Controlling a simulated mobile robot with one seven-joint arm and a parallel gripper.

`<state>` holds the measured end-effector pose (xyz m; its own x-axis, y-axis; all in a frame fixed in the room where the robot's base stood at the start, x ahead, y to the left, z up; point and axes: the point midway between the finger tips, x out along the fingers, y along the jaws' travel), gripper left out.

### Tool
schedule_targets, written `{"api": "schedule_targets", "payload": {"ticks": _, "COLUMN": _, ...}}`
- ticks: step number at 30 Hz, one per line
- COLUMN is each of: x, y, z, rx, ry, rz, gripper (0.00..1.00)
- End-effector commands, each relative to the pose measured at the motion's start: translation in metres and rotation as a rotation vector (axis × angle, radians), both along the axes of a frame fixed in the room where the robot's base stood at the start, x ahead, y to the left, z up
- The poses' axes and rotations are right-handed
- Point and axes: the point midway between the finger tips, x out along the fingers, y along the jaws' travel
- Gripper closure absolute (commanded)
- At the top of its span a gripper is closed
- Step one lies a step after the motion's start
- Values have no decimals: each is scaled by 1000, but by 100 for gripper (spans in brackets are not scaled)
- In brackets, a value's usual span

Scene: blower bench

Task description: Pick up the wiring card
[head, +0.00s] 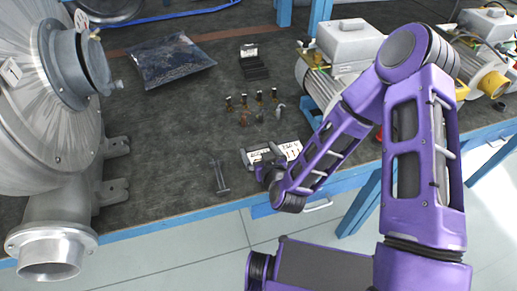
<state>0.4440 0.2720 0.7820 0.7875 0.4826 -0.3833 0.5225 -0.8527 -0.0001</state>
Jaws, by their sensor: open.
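A white card with dark printed marks, apparently the wiring card (291,149), lies near the front edge of the bench. My gripper (262,166) is at the card's near side, low over the bench. It is open. Its dark body and my purple arm cover part of the card. I cannot tell whether the fingers touch the card or are around it.
A T-shaped metal tool (220,178) lies left of the gripper. Several small bottle-like parts (244,101) stand behind it. A large metal blower (50,110) fills the left, motors (340,55) stand right, and a dark bag (168,62) lies at the back.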

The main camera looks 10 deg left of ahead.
Motion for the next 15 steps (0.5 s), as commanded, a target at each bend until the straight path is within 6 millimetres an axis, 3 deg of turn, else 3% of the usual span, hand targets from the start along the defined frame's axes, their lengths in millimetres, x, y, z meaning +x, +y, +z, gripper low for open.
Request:
{"api": "schedule_targets", "payload": {"ticks": 5, "x": 0, "y": 0, "z": 0, "rx": 0, "ry": 0, "rz": 0, "gripper": 0}}
{"api": "schedule_targets", "payload": {"ticks": 6, "x": 0, "y": 0, "z": 0, "rx": 0, "ry": 0, "rz": 0, "gripper": 4}}
{"api": "schedule_targets", "payload": {"ticks": 15, "x": 0, "y": 0, "z": 0, "rx": 0, "ry": 0, "rz": 0, "gripper": 58}}
